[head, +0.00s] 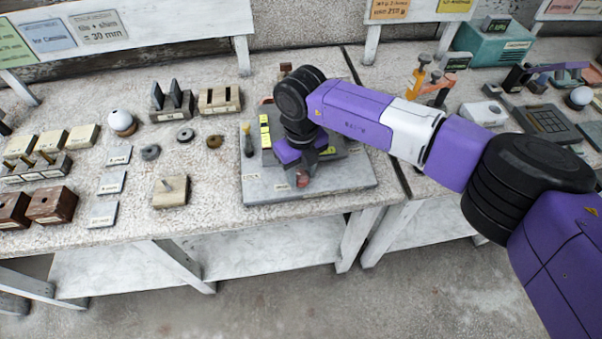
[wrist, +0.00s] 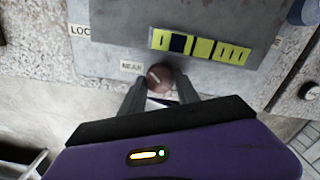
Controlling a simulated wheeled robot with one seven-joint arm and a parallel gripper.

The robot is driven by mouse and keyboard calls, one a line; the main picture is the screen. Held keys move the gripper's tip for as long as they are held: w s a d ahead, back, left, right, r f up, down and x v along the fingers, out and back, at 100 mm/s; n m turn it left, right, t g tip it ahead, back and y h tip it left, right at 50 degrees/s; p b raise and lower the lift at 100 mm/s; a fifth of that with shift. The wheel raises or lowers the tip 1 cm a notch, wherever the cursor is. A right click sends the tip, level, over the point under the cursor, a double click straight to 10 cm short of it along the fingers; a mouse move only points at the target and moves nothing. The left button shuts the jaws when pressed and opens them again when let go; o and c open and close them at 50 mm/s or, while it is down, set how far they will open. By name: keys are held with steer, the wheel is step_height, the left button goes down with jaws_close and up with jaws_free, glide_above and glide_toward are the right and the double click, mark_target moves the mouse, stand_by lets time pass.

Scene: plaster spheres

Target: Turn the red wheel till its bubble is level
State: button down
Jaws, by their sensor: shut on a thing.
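The grey device stands on a pale base plate (head: 345,185) on the rough white bench. More yellow pieces (head: 265,130) show at its left. A wooden block with a peg (head: 170,191) and small rings (head: 150,152) lie further left. My arm comes in from the right.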

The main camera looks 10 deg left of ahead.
mark_target(301, 174)
steer(key=n+b, duration=0.2)
steer(key=n, duration=0.3)
steer(key=shift+w+n, duration=0.15)
steer(key=shift+n, duration=0.15)
steer(key=n+b, duration=0.4)
steer(key=n, duration=0.2)
steer(key=n+b, duration=0.2)
steer(key=n, duration=0.4)
steer(key=shift+n+b, duration=0.3)
steer(key=shift+b, duration=0.1)
steer(key=n+b, duration=0.1)
steer(key=n, duration=0.4)
steer(key=shift+r+n+b, duration=0.1)
steer(key=shift+n+b, duration=0.3)
steer(key=c, duration=0.9)
jaws_free()
steer(key=shift+r+b, duration=0.35)
steer(key=shift+r, duration=3.5)
